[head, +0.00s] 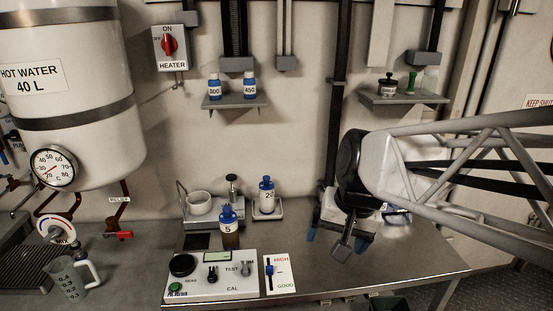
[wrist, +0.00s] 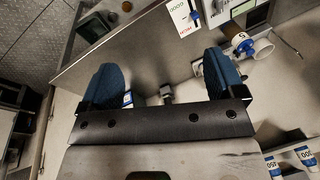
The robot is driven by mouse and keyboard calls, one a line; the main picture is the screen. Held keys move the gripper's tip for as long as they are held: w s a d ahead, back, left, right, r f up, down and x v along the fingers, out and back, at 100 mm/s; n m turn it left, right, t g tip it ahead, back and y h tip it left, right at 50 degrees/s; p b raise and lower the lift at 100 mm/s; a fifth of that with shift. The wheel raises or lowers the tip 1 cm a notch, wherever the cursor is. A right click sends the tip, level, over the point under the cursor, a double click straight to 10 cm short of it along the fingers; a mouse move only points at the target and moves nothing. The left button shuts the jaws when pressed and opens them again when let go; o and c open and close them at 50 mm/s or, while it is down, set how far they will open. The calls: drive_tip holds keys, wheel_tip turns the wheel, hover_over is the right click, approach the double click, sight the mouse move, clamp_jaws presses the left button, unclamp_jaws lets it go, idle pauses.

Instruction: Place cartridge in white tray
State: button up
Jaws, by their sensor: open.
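I cannot identify the cartridge with certainty. A small grey block (wrist: 167,92) shows beyond and between my fingers in the wrist view; what it is is unclear. A small pale tray (head: 279,212) sits on the bench under a blue-capped bottle (head: 266,192) in the head view; I cannot tell if it is the task's white tray. My gripper (head: 337,239) is over the right part of the steel bench. Its blue fingers (wrist: 162,82) are spread wide, with nothing held between them. My arm hides part of the bench behind it.
A white control panel (head: 211,275) and a HIGH/GOOD gauge card (head: 279,274) stand at the bench front. A brown bottle marked 5 (head: 229,240) stands behind the panel. Wall shelves (head: 236,102) hold bottles.

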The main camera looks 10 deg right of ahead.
drive_tip(key=s+d+n+h, duration=0.2)
drive_tip(key=s+n, duration=0.1)
drive_tip(key=s, duration=0.4)
drive_tip(key=shift+s+f+t, duration=0.2)
drive_tip(key=shift+f+t, duration=0.1)
drive_tip(key=shift+f, duration=0.15)
drive_tip(key=shift+d, duration=0.1)
idle(0.7)
